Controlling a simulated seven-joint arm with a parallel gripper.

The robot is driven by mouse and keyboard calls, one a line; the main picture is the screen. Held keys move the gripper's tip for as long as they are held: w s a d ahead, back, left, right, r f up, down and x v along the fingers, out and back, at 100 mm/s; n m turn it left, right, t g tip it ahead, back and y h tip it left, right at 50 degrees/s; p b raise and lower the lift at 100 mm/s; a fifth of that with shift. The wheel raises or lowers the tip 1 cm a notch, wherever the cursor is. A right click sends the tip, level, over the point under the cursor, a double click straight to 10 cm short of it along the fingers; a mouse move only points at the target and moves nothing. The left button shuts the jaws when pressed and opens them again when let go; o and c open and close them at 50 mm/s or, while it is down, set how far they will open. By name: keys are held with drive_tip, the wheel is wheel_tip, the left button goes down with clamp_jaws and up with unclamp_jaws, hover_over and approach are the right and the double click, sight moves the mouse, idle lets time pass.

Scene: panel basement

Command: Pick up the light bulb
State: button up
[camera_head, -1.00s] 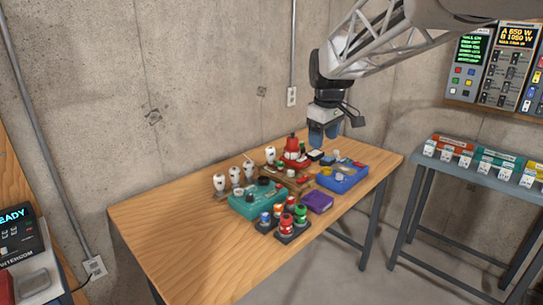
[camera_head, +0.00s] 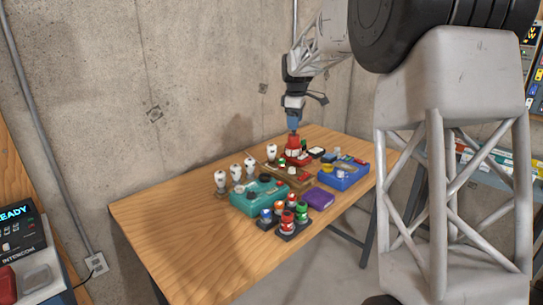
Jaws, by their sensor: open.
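Several white bulb-shaped pieces stand upright on the left and back part of the wooden table. The nearest is the front-left white bulb (camera_head: 220,180), followed by a second (camera_head: 236,173) and a third (camera_head: 250,166) in a row. Another white bulb (camera_head: 272,152) stands farther back. I cannot tell which one the task means. My gripper (camera_head: 293,124) points down above the red device (camera_head: 296,147), to the right of the back bulb. It is open and holds nothing that I can see. Its fingers are small and seen edge-on.
A teal box (camera_head: 258,201), a blue box (camera_head: 343,179), a purple box (camera_head: 319,195) and several red, green and blue knobbed pieces (camera_head: 288,221) crowd the table. The wooden table (camera_head: 180,238) is bare at front left. The concrete wall (camera_head: 180,90) stands behind.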

drive_tip(key=w+a+f+n, duration=0.35)
drive_tip(key=w+f, duration=0.25)
drive_tip(key=w, duration=0.5)
drive_tip(key=n, duration=0.3)
hover_over(271, 152)
drive_tip(key=w, duration=0.3)
drive_tip(key=shift+g, duration=0.4)
drive_tip(key=f, duration=0.8)
drive_tip(key=shift+s+f, duration=0.2)
drive_tip(key=shift+f, duration=0.15)
drive_tip(key=shift+f, duration=1.15)
drive_tip(key=shift+f, duration=0.15)
drive_tip(key=shift+s+f, duration=0.15)
drive_tip(key=shift+f, duration=2.35)
